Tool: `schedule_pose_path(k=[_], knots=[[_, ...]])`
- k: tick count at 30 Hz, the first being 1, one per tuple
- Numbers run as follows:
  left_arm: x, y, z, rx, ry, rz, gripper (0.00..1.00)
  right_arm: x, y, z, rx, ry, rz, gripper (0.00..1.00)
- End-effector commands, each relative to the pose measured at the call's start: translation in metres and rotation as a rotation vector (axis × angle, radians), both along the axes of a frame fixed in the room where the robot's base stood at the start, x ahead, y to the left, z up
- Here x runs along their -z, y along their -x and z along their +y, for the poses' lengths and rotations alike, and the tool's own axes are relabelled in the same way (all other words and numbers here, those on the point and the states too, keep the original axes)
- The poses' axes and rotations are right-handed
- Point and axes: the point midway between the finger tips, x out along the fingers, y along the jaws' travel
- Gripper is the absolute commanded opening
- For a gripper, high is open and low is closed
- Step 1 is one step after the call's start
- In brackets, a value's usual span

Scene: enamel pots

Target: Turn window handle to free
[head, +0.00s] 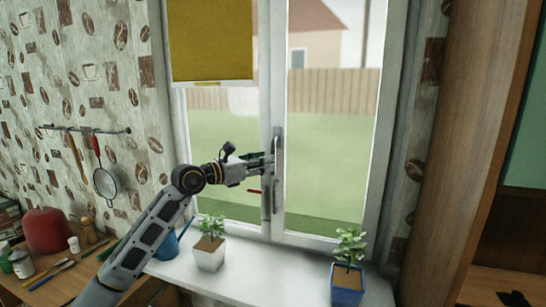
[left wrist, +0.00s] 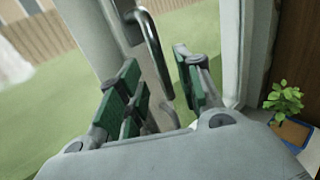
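The grey metal window handle (head: 278,145) is on the middle frame between the two panes, its bar roughly upright in the head view. In the left wrist view the handle (left wrist: 153,45) is a curved bar beside its mounting plate, reaching down toward the gap between my fingers. My left gripper (head: 268,160) is at the handle from the left. In the wrist view my left gripper (left wrist: 165,90) is open, with green-padded fingers on both sides of the gap. I cannot tell whether a pad touches the bar. My right gripper is not in view.
A white pot (head: 209,255) and a blue pot (head: 347,285) with plants stand on the sill (head: 270,276). A blue watering can (head: 168,245) is behind my left arm. A yellow blind (head: 211,40) covers the upper left pane. A cabinet (head: 470,150) stands right.

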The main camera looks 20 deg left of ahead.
Motion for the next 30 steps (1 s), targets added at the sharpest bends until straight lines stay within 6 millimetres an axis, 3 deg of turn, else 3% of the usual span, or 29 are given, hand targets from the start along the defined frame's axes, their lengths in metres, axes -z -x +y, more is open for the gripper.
schedule_pose_path(k=[15, 26, 30], knots=[[-0.002, -0.034, -0.025, 0.001, 0.001, 0.0, 0.35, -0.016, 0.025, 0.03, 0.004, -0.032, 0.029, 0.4], [0.0, -0.036, -0.026, 0.0, 0.0, 0.0, 0.35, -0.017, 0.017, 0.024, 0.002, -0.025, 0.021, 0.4], [0.0, -0.036, -0.026, 0.0, 0.0, 0.0, 0.21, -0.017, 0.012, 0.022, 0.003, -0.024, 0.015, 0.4]])
